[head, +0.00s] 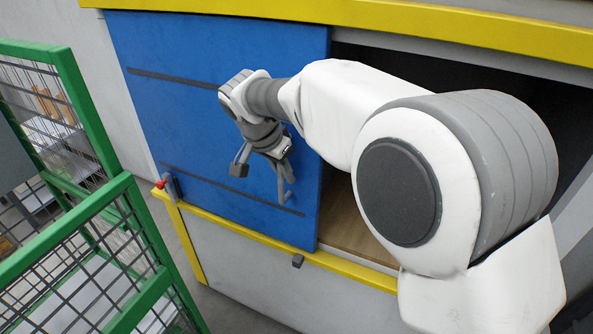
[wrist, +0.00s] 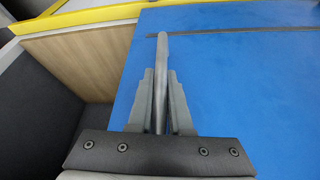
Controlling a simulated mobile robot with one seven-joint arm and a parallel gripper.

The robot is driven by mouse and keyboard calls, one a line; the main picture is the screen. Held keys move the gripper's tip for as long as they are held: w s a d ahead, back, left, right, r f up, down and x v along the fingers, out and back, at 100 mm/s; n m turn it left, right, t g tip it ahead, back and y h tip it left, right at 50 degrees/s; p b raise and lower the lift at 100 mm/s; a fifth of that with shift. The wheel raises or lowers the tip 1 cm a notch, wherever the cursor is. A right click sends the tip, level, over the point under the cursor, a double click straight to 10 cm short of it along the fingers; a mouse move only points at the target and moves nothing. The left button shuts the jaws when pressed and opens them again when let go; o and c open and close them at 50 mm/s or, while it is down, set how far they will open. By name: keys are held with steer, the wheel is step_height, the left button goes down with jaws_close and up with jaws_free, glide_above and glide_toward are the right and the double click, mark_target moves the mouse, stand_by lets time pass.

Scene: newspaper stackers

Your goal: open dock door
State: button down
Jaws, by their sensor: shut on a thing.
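The dock door is a flat blue panel (head: 215,110) with dark horizontal strips, set in a yellow-edged frame. It stands partly open, with a gap at its right side in the head view. In the wrist view the blue panel (wrist: 245,85) fills the right side. A grey bar handle (wrist: 162,45) stands out from the panel near its edge. My gripper (wrist: 160,88) is shut on this handle, with one finger on each side. In the head view my gripper (head: 282,172) is in front of the door's lower right part, and my arm hides some of the opening.
Through the gap show a dark interior and a wooden floor (head: 345,220). A green mesh cage (head: 120,190) stands close at the left. A red-tipped grey latch (head: 171,187) sits at the frame's lower left. A small dark block (head: 297,261) is on the lower yellow rail.

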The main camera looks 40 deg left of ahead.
steer(key=shift+a, duration=0.1)
steer(key=c, duration=0.8)
jaws_free()
steer(key=shift+c, duration=0.2)
steer(key=p+v, duration=0.2)
steer(key=v, duration=1.5)
steer(key=shift+r+p, duration=0.25)
steer(key=shift+p, duration=0.15)
